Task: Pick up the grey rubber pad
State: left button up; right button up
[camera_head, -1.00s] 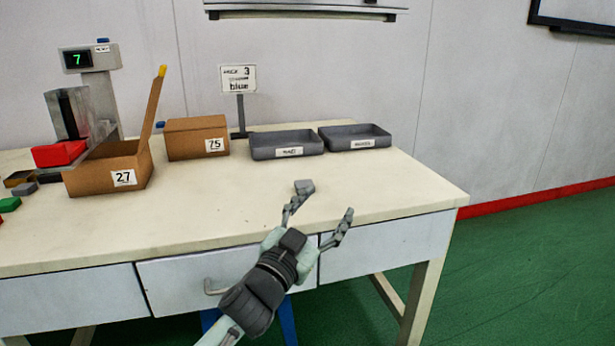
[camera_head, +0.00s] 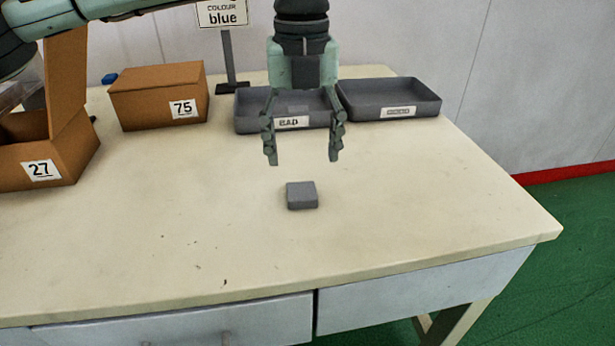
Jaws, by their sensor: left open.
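The grey rubber pad (camera_head: 302,195) is a small grey block lying alone on the pale table top, near the middle of the head view. My left gripper (camera_head: 302,160) points down above and slightly behind the pad in the picture. Its two fingers are spread and nothing is between them. The fingertips are apart from the pad. My right gripper is not in view.
Two grey trays, one labelled BAD (camera_head: 250,122) and one to its right (camera_head: 426,101), stand behind my gripper. Box 75 (camera_head: 150,104) and open box 27 (camera_head: 75,163) are at the left. The table front (camera_head: 420,220) is clear.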

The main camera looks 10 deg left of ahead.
aim_at(302, 190)
pick_arm(q)
jog(key=shift+a+f, duration=0.2)
jog(key=shift+f, duration=0.3)
notch_tip(302, 190, down, 5)
jog(key=shift+f+p, duration=0.2)
jog(key=shift+p, duration=0.15)
jog(key=shift+f, duration=0.5)
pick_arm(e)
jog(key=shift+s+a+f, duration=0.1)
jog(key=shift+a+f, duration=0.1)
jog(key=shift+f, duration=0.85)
pick_arm(q)
jog(key=shift+c, duration=1.1)
jog(key=c, duration=1)
jog(key=shift+c, duration=0.2)
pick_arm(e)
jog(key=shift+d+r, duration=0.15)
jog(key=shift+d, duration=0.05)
pick_arm(q)
jog(key=shift+r, duration=0.15)
